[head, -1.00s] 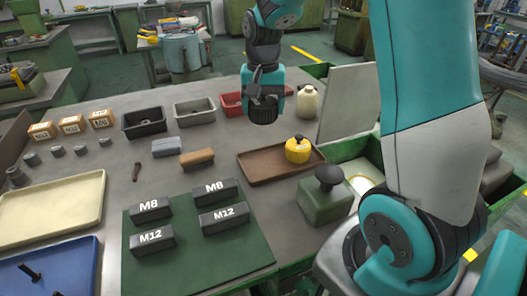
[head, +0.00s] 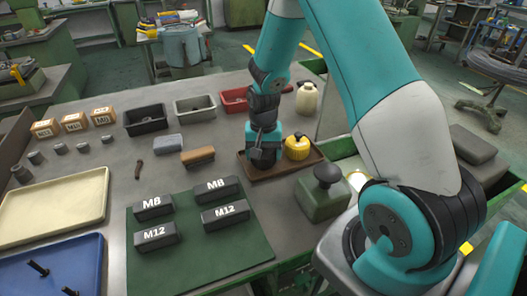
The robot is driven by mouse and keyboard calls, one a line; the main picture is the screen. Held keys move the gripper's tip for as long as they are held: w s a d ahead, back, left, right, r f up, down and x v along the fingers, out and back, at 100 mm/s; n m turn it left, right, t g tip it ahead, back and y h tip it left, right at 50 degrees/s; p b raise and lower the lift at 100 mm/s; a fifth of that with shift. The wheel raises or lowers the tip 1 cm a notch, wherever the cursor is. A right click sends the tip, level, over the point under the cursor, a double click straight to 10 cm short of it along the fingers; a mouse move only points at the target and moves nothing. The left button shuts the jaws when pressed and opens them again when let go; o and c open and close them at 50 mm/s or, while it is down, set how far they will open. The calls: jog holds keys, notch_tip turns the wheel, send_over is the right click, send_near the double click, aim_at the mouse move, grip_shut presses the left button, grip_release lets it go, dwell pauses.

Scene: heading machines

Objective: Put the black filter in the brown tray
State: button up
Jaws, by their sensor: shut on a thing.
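The brown tray (head: 284,172) lies at the right of the bench. A yellow filter (head: 297,147) with a dark top stands in its right part. My gripper (head: 262,155) points down over the left part of the tray. It is shut on the black filter (head: 262,158), which is at or just above the tray floor. I cannot tell whether the filter touches the floor, as the gripper hides part of it.
A green box with a black knob (head: 325,190) stands close in front of the tray. A cream bottle (head: 307,99) and a red bin (head: 235,100) stand behind it. A brown brush-like block (head: 198,156) lies to its left. A green mat (head: 200,257) holds several labelled black blocks.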

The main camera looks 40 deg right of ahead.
jog(key=shift+f, duration=0.1)
jog(key=o, duration=0.5)
jog(key=shift+f, duration=0.1)
jog(key=o, duration=0.4)
jog(key=shift+o, duration=0.2)
notch_tip(320, 180, up, 12)
jog(key=shift+r+b, duration=0.1)
jog(key=shift+b, duration=1.05)
jog(key=s+a+r+n+y, duration=0.1)
jog(key=s+a+r+n, duration=0.3)
jog(key=a, duration=0.3)
jog(key=s+a+r+n+y, duration=0.1)
jog(key=s+a+r+n, duration=0.2)
jog(key=s+a, duration=0.3)
jog(key=s+a+r+n+y, duration=0.2)
jog(key=s+a+n, duration=0.6)
jog(key=s, duration=0.4)
jog(key=shift+s+a+r, duration=0.15)
jog(key=shift+a+r, duration=0.35)
jog(key=shift+a, duration=0.25)
